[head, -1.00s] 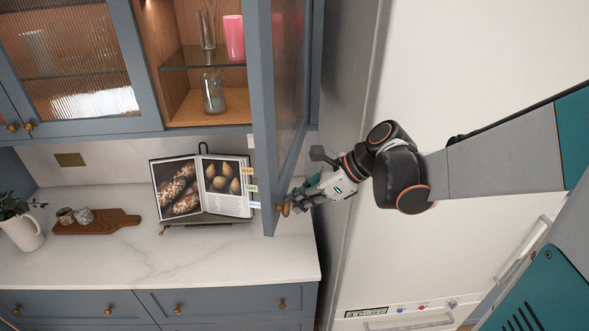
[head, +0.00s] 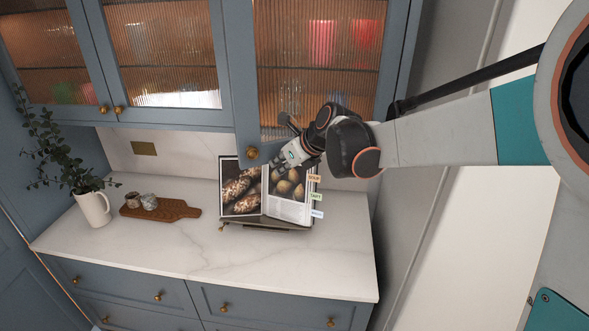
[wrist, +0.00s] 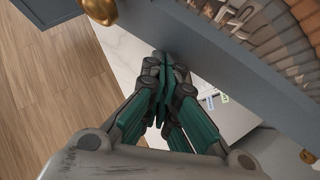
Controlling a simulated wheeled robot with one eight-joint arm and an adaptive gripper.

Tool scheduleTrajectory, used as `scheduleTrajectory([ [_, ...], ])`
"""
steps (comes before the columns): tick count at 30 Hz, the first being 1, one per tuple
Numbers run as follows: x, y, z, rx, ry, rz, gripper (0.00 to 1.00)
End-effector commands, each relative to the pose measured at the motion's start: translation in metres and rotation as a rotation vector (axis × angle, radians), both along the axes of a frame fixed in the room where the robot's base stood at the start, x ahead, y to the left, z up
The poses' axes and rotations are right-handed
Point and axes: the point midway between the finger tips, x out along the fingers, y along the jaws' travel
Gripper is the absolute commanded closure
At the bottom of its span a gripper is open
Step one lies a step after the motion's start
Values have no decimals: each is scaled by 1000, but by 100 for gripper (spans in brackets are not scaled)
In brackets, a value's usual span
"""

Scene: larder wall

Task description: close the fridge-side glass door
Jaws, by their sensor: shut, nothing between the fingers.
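The fridge-side glass door (head: 318,65) is the rightmost blue-framed door of the wall cabinet, with fluted glass and a brass knob (head: 252,153) low on its left edge. Its lower left corner hangs below and in front of the neighbouring cabinet frame, so it looks slightly ajar. My gripper (head: 276,169) is shut and empty, near the door's lower edge, right of the knob. In the wrist view, my closed fingertips (wrist: 163,72) are beside the door's blue frame (wrist: 225,60), with the knob (wrist: 100,10) at top left. I cannot tell whether they touch the door.
An open cookbook (head: 262,190) stands on the marble counter (head: 200,245) just below my gripper. A wooden board (head: 160,209) and a plant jug (head: 93,208) are further left. The tall white fridge (head: 440,250) is at right. The front of the counter is clear.

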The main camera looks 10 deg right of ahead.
Motion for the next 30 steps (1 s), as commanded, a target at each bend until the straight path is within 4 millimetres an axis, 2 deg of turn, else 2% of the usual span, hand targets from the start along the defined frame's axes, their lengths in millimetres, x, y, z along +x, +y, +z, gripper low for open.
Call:
scheduleTrajectory([
  [1, 19, 7, -3, 0, 0, 1, 100],
  [6, 72, 22, -2, 0, 0, 0, 100],
  [15, 151, 29, -1, -1, 1, -1, 100],
  [22, 191, 27, 0, -1, 1, -1, 100],
  [30, 214, 23, 0, 0, 1, -1, 100],
])
